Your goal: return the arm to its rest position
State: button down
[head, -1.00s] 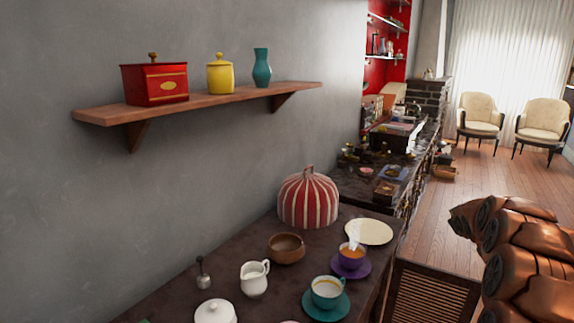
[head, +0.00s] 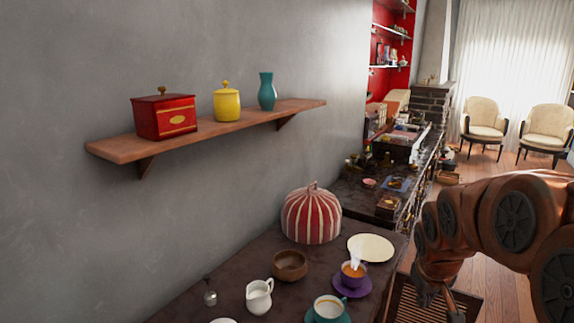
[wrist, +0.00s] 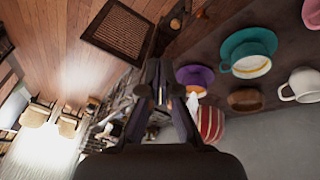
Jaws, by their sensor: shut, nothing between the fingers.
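My arm (head: 505,230) reaches in from the right edge of the head view, bent downward beside the table. My gripper (head: 440,298) hangs low at the arm's end, right of the table's edge. In the wrist view my gripper (wrist: 160,92) points out over the floor and table edge. Its fingers are together with nothing between them.
A wall shelf (head: 215,137) carries a red box (head: 165,117), a yellow jar (head: 227,104) and a teal vase (head: 267,92). A pale plate (head: 371,247) lies near the table's right edge. A slatted panel (wrist: 119,30) is below my gripper. Open wooden floor leads to armchairs (head: 484,118).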

jog(key=s+a+g+p, duration=0.1)
jog(key=s+a, duration=0.2)
jog(key=s, duration=0.6)
jog(key=s+a+r+g+y+p, duration=0.1)
jog(key=s+a, duration=0.3)
jog(key=s, duration=0.6)
jog(key=s+a+r+g+y+p, duration=0.1)
jog(key=s+a+g+p, duration=0.1)
jog(key=s, duration=0.8)
jog(key=shift+a+r+m+g+p, duration=0.35)
jog(key=shift+a+g, duration=0.35)
jog(key=shift+a, duration=0.5)
jog(key=shift+s+f, duration=0.1)
jog(key=shift+s, duration=0.1)
